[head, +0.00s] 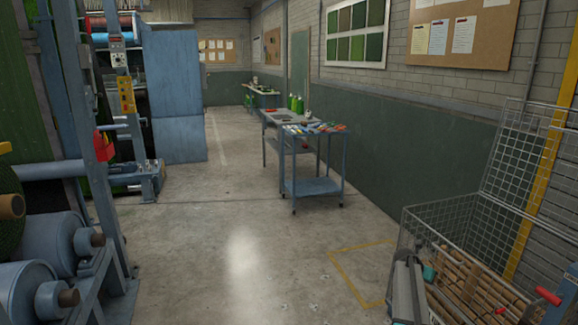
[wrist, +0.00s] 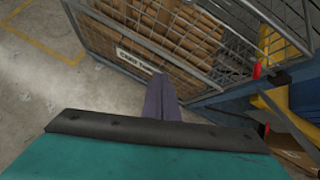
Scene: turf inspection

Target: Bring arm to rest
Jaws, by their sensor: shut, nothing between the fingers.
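My gripper (wrist: 162,98) shows in the wrist view as two dark fingers pressed together, with nothing between them. Its fingertips point toward a wire mesh cage (wrist: 190,15) holding brown cardboard tubes (wrist: 160,45). I cannot tell how far the fingertips are from the mesh. In the head view, part of my arm shows at the bottom right, in front of the same cage (head: 440,215); the fingertips are not clear there.
The cage's mesh lid stands raised at the right. A yellow floor outline (head: 345,280) lies left of the cage. A blue trolley (head: 312,188) with tools stands further back. Roller machinery (head: 50,240) lines the left. The middle floor is clear.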

